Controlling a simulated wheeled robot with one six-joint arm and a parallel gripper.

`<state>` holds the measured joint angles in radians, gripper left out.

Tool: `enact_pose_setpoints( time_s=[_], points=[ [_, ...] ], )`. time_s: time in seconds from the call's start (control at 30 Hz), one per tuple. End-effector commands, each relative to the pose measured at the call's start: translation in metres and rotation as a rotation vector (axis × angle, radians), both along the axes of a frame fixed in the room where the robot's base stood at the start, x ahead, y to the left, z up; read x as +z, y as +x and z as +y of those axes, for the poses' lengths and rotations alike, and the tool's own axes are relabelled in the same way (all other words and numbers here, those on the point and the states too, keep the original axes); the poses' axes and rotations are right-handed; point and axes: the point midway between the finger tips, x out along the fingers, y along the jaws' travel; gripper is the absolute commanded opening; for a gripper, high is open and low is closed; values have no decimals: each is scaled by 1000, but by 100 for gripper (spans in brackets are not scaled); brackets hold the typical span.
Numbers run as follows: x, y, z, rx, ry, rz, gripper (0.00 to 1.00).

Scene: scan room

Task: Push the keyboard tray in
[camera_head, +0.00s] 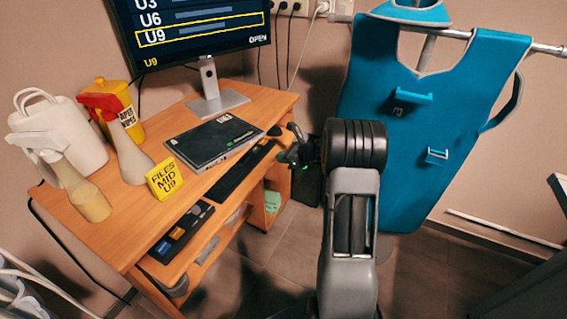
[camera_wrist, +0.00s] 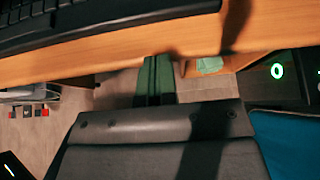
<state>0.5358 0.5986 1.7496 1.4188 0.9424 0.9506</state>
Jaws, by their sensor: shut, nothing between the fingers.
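The keyboard tray (camera_wrist: 95,62) is a wooden board with a black keyboard (camera_wrist: 90,20) on it, across the top of the wrist view. In the head view the keyboard (camera_head: 238,174) sticks out as a dark strip along the desk's front side, below the desk top. My gripper (camera_wrist: 158,62) is shut and empty, its greenish fingers at the tray's front edge. I cannot tell whether they touch it. In the head view my gripper (camera_head: 286,154) is by the keyboard's far right end, partly hidden by my wrist.
The desk (camera_head: 265,100) holds a monitor (camera_head: 195,30), a black laptop-like device (camera_head: 215,143), a yellow sign (camera_head: 165,179), spray bottles and a white container (camera_head: 60,130). Open shelves lie below. A blue apron (camera_head: 420,120) hangs on a rail at the right. Floor (camera_head: 275,260) shows before the desk.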

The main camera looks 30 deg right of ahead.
Motion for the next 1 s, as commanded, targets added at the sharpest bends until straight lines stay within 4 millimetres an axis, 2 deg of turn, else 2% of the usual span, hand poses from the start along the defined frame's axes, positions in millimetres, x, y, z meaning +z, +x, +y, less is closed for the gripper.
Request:
enact_pose_setpoints(
  time_s=[0.2, 0.4, 0.6, 1.0],
  points=[
    [0, 32, 14, -17, 0, 1, 0],
    [0, 51, 28, -19, 1, 0, 0],
    [0, 59, 34, -18, -1, -1, 0],
    [1, 62, 39, -14, 0, -4, 0]
  ],
)
